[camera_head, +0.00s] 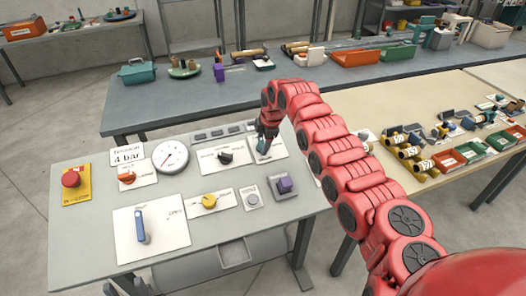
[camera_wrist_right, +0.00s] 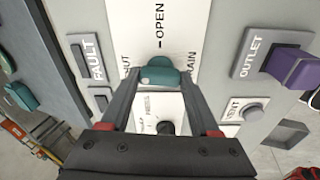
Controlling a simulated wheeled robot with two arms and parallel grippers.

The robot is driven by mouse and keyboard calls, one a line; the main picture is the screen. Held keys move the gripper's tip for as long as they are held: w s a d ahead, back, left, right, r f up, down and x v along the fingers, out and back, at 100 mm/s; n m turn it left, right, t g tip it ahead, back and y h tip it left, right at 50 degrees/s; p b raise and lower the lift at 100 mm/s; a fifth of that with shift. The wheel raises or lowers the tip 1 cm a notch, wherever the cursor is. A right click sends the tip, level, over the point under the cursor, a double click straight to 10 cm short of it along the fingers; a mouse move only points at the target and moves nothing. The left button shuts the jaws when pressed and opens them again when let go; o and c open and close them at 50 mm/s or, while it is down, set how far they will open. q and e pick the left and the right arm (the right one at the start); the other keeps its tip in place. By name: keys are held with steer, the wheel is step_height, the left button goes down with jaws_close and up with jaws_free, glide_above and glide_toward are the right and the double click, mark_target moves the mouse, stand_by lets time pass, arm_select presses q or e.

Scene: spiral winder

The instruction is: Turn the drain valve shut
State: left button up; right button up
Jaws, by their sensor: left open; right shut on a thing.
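The drain valve has a teal handle (camera_wrist_right: 160,74) on a white plate marked OPEN, DRAIN and, partly covered, SHUT. In the head view its plate (camera_head: 277,148) is at the back right of the panel, and the handle is mostly hidden by my right gripper (camera_head: 265,143). In the right wrist view my right gripper (camera_wrist_right: 160,82) has one finger on each side of the teal handle and is shut on it. The handle's exact angle against the marks is hard to tell. My left gripper is not in view.
The panel (camera_head: 90,240) also carries a gauge (camera_head: 171,157), a red button (camera_head: 71,179), a blue lever (camera_head: 142,227), orange, black and yellow knobs, and a purple outlet valve (camera_head: 284,186) near the drain plate. A bench (camera_head: 210,105) with tools stands behind.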

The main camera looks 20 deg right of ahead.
steer(key=shift+n+b, duration=0.7)
steer(key=shift+b, duration=0.1)
steer(key=o, duration=1.4)
steer(key=shift+c, duration=0.2)
steer(key=shift+s+r+b, duration=0.1)
steer(key=shift+r+b, duration=0.2)
steer(key=shift+r, duration=0.15)
steer(key=b+v, duration=0.3)
steer(key=v, duration=1.3)
steer(key=shift+r+b, duration=0.15)
steer(key=shift+b, duration=0.15)
